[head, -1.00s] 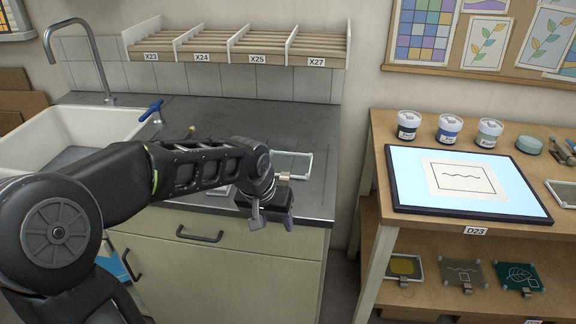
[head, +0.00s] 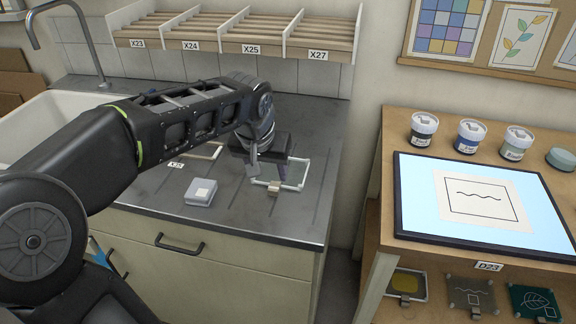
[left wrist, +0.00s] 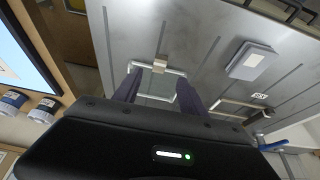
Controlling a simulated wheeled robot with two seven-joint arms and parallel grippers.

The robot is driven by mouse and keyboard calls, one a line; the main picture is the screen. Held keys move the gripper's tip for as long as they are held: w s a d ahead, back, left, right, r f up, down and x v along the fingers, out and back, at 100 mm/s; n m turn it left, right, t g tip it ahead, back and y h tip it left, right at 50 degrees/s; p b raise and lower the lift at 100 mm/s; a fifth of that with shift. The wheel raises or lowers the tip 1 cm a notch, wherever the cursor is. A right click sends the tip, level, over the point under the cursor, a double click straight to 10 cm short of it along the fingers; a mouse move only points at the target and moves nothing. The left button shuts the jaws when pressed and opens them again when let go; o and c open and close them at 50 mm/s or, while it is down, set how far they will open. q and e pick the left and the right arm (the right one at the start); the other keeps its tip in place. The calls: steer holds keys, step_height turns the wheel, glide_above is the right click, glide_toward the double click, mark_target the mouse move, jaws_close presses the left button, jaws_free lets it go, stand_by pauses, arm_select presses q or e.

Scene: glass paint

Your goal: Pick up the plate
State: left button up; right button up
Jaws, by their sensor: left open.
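The plate (head: 303,175), a glassy pane in a pale frame with a small beige tab at its near edge, lies flat on the grey counter, right of centre. My left gripper (head: 268,170) is over it and hides part of it in the head view. In the left wrist view the plate (left wrist: 157,84) shows between and beyond the two open fingers (left wrist: 157,88). The fingers hold nothing; I cannot tell whether they touch the plate. My right gripper is not in view.
A small grey-white box (head: 200,193) sits on the counter left of the plate, with another pale frame (head: 213,151) behind it. The labelled rack (head: 235,35) is at the back. A wooden bench with a light panel (head: 425,195) and paint jars (head: 423,130) stands at right.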

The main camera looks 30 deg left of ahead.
mark_target(273, 188)
arm_select(q)
steer(key=shift+x, duration=1.25)
steer(key=shift+s+f, duration=0.1)
steer(key=shift+s, duration=0.05)
steer(key=x, duration=0.5)
steer(key=shift+f+p, duration=0.1)
steer(key=shift+p, duration=0.3)
steer(key=shift+c, duration=0.2)
jaws_close()
